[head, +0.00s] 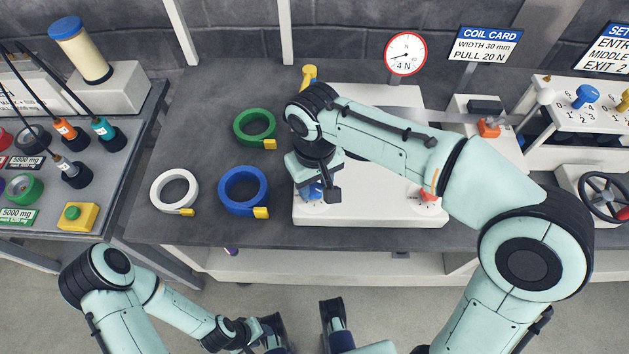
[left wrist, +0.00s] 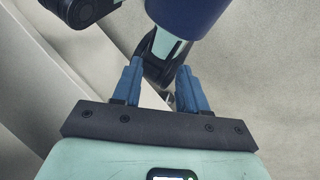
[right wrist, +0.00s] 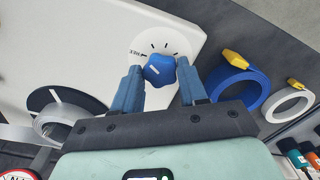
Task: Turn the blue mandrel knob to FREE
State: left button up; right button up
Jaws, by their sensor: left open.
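The blue mandrel knob (right wrist: 160,69) sits on a white round dial (right wrist: 170,42) on a white panel. In the right wrist view it lies between the tips of my right gripper (right wrist: 160,80), which is open around it. A white line marks the knob's left part; dark ticks lie beyond it, and a small label at the dial's left seems to read FREE. In the head view my right gripper (head: 320,184) hangs over the knob (head: 311,193) and partly hides it. My left gripper (head: 303,325) is open and empty, low in front of the bench; its fingers also show in the left wrist view (left wrist: 158,88).
Green (head: 255,127), white (head: 175,190) and blue (head: 243,190) coils lie on the bench left of the panel. A red knob (head: 428,195) is at the panel's right. A force gauge (head: 405,54) stands behind. My right arm crosses above the panel.

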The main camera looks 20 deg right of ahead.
jog(key=c, duration=0.5)
jog(key=shift+o, duration=0.2)
pick_arm(q)
jog(key=shift+r, duration=0.15)
pick_arm(e)
jog(key=shift+r+n+p, duration=0.1)
jog(key=shift+n+p, duration=0.7)
jog(key=shift+n, duration=0.3)
pick_arm(q)
jog(key=shift+s+r+g+p, duration=0.15)
jog(key=shift+s+r+p, duration=0.15)
jog(key=shift+r+p, duration=0.35)
jog(key=shift+s+r+g+p, duration=0.15)
jog(key=shift+s+r+p, duration=0.25)
jog(key=shift+r, duration=0.3)
pick_arm(e)
jog(key=shift+n, duration=1.8)
jog(key=o, duration=1.1)
jog(key=shift+c, duration=0.2)
